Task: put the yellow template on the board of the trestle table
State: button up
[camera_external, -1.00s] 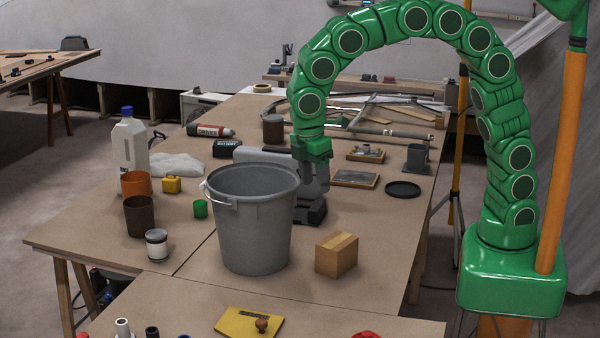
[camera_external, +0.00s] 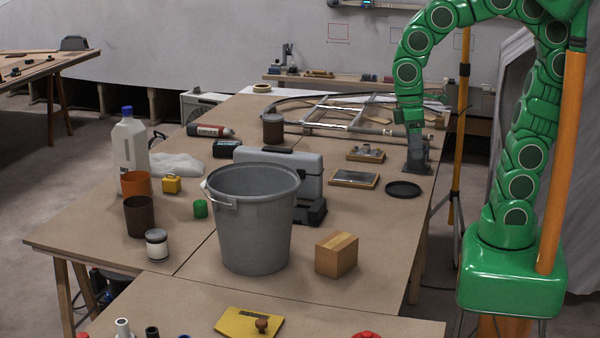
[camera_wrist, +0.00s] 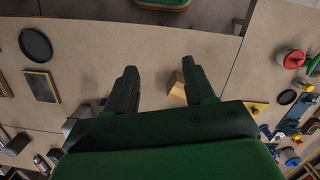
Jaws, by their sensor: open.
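The yellow template (camera_external: 236,322) is a flat plate with a brown knob. It lies near the front edge of the picture, on the nearest table section. In the wrist view part of it shows at the right (camera_wrist: 256,107).
A grey case (camera_external: 312,170), a black disc (camera_external: 403,189) and a framed plate (camera_external: 354,179) are nearby. A white jug (camera_external: 130,150) stands left.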

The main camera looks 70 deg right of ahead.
jog(key=s+d+f+m, duration=0.2)
jog(key=s+d+m, duration=0.1)
jog(key=s, duration=0.7)
jog(key=shift+s+d, duration=0.15)
jog(key=shift+s, duration=0.05)
